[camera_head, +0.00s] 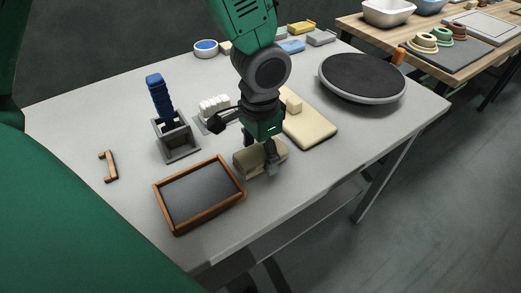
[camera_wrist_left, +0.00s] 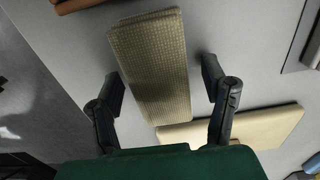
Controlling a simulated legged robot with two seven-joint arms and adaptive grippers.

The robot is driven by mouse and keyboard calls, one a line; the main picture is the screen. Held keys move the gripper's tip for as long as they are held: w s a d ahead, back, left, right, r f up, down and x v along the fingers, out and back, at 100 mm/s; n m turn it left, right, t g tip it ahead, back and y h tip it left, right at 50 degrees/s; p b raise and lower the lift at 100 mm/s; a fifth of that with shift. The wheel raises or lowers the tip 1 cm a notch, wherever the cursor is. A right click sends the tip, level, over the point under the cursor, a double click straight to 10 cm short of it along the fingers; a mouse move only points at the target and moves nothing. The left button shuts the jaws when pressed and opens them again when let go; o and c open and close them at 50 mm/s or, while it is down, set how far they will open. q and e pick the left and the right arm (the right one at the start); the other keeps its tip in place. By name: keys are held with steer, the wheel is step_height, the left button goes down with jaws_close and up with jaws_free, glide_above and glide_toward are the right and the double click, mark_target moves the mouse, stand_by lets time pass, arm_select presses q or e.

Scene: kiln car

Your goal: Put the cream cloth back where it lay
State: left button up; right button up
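The cream cloth (camera_head: 244,164) is a folded, woven bundle on the grey table, just right of the wooden-framed tray. In the left wrist view the cloth (camera_wrist_left: 152,60) lies lengthwise between the two fingers. My left gripper (camera_head: 262,158) points down over the cloth and hides part of it in the head view. In the left wrist view the gripper (camera_wrist_left: 162,80) is open, with a finger on each side of the cloth. A gap shows on the right side; the left finger is close to the cloth, and contact there is unclear. My right gripper is not in view.
The wooden-framed tray (camera_head: 240,187) is close left of the cloth. A cream board (camera_head: 318,132) with a small block lies behind-right. A grey holder (camera_head: 177,146) with a blue-handled tool and a dark round turntable (camera_head: 362,76) stand farther off. The table's front right is clear.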

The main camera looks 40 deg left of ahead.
mark_target(259, 151)
arm_select(q)
step_height(259, 151, up, 12)
steer(key=p, duration=0.3)
steer(key=shift+r, duration=0.15)
steer(key=shift+s, duration=0.1)
stand_by(0.7)
